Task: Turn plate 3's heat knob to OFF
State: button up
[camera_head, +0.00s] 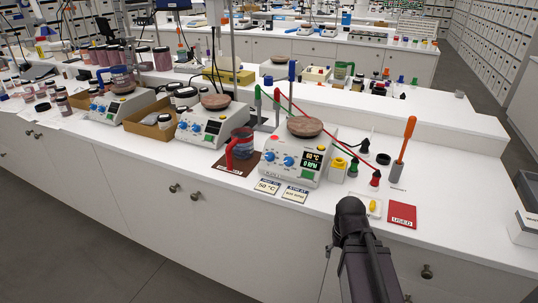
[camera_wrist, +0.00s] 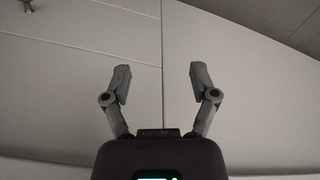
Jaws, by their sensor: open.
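The nearest hotplate (camera_head: 303,160), at the right of the row, is white with a brown round top (camera_head: 305,126). My gripper (camera_wrist: 160,88) is open and empty in the wrist view, before pale cabinet fronts. In the head view my dark arm is at the bench's front edge, right of and apart from the hotplate; the fingers cannot be made out there.
Two similar hotplates, a middle one (camera_head: 205,127) and a left one (camera_head: 112,107), stand further left. A red-handled mug (camera_head: 240,145) is left of the nearest hotplate. Cards (camera_head: 267,187) lie before it. Red and green leads, an orange-handled tool (camera_head: 404,147) and a red card (camera_head: 402,214) are right.

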notch_tip(320, 180, up, 21)
jog(key=w+p, duration=0.2)
jog(key=p, duration=1.9)
notch_tip(320, 180, up, 10)
jog(key=m+p, duration=0.5)
jog(key=p, duration=0.5)
send_over(268, 156)
jog(key=shift+s+d+r+y, duration=0.15)
jog(key=shift+s+d+y, duration=0.05)
jog(key=shift+d+y, duration=0.25)
jog(key=shift+f+b, duration=0.25)
jog(key=shift+b, duration=0.05)
jog(key=f+b, duration=1.3)
jog(key=shift+w+a+f, duration=0.15)
jog(key=shift+w+a, duration=0.05)
jog(key=shift+a, duration=0.2)
